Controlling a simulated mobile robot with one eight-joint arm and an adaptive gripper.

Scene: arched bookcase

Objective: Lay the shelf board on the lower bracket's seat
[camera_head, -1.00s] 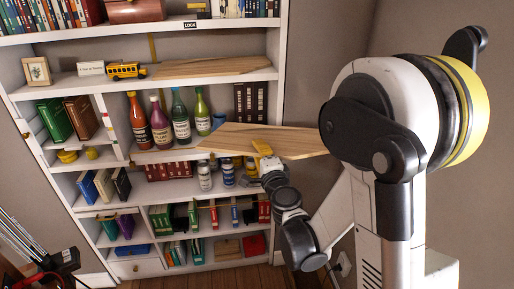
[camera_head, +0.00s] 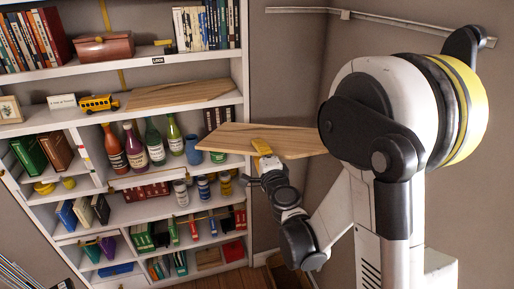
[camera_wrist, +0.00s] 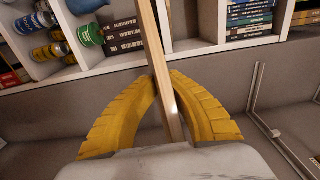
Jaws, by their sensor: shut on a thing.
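The shelf board (camera_head: 290,142) is a long, pale wooden plank. My gripper (camera_head: 262,147) has its yellow fingers shut on the board's near edge. In the wrist view, the board (camera_wrist: 157,45) stands edge-on between the curved fingers (camera_wrist: 163,82). In the head view the board is held in the air, overlapping the bookcase's right side; my arm hides its right end. A pale metal bracket (camera_head: 390,22) is on the wall at the upper right, apart from the board. Metal bracket bars (camera_wrist: 256,88) also show right of the fingers in the wrist view. I cannot tell which bracket is the lower one.
The white bookcase (camera_head: 245,60) fills the left, with books, several bottles (camera_head: 154,142), jars and a toy bus (camera_head: 100,103). Another wooden board (camera_head: 180,94) lies on one shelf. Bare wall (camera_head: 285,70) lies right of the bookcase. A box (camera_head: 285,272) stands on the floor.

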